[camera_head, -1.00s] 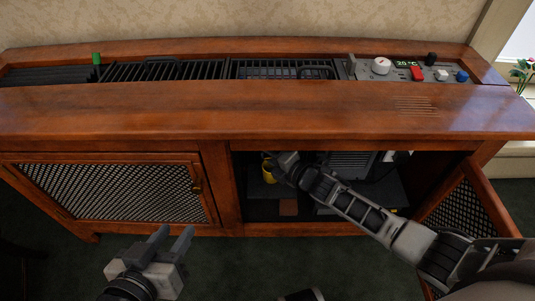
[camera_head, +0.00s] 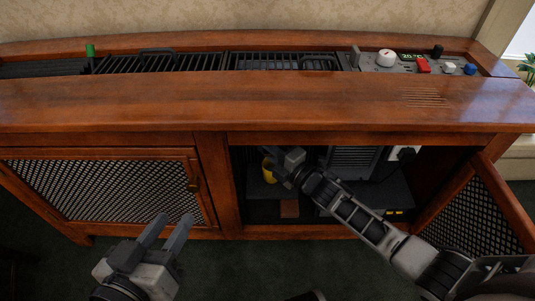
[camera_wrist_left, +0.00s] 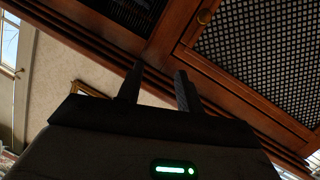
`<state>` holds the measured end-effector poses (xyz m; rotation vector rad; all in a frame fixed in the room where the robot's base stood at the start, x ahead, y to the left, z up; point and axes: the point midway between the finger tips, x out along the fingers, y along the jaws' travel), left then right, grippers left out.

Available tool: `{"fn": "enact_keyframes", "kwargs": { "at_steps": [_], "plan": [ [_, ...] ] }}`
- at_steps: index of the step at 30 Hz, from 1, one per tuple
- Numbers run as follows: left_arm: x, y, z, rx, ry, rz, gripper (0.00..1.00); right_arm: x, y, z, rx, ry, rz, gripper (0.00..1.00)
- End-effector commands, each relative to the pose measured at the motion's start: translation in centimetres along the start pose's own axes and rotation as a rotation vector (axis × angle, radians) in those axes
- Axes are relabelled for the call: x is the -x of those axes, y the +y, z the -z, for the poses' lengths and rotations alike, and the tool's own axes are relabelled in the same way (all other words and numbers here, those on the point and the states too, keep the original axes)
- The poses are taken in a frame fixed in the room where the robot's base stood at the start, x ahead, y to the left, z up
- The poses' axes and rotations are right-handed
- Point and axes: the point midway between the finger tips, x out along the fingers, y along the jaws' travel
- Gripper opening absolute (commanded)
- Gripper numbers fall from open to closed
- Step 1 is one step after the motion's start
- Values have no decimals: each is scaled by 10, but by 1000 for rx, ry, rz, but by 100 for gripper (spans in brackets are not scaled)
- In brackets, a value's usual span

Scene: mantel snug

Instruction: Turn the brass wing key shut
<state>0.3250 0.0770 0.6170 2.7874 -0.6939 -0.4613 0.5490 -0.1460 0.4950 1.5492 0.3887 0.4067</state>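I cannot make out a brass wing key for certain. My right gripper (camera_head: 284,160) is inside the open right compartment, beside a yellow object (camera_head: 268,170). Its fingertips are too dark and small to read, and whatever lies behind it is hidden. My left gripper (camera_head: 174,217) is open and empty, in front of the left door; its two parted fingers also show in the wrist view (camera_wrist_left: 156,75).
The wooden cabinet top (camera_head: 250,100) overhangs the compartment. The right mesh door (camera_head: 480,215) stands open beside my right arm. A control panel with a white dial (camera_head: 386,58) is on top.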

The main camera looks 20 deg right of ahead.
Motion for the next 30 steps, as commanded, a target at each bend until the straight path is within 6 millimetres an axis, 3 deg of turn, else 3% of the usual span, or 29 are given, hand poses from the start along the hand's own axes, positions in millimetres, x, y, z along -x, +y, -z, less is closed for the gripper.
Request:
{"fn": "enact_keyframes", "kwargs": {
  "at_steps": [6, 7, 9, 20, 23, 30],
  "plan": [
    [0, 0, 1, 0, 0, 2, 36, 0, 0, 0, -1, -1, 3, 0],
    [0, 0, 1, 0, 0, 2, 36, 0, 0, 0, 0, -1, 4, 21],
    [0, 0, 1, 0, 0, 2, 36, 0, 0, 0, 0, -1, 4, 32],
    [1, 0, 4, -7, -1, 5, 36, 7, 0, 0, 0, -1, 6, 32],
    [2, 0, 7, -23, -5, 13, 36, 21, 1, 0, 0, -2, 8, 32],
    [4, -5, 3, -74, -53, 42, 36, 78, 2, 0, 1, -2, 10, 32]
  ]
}}
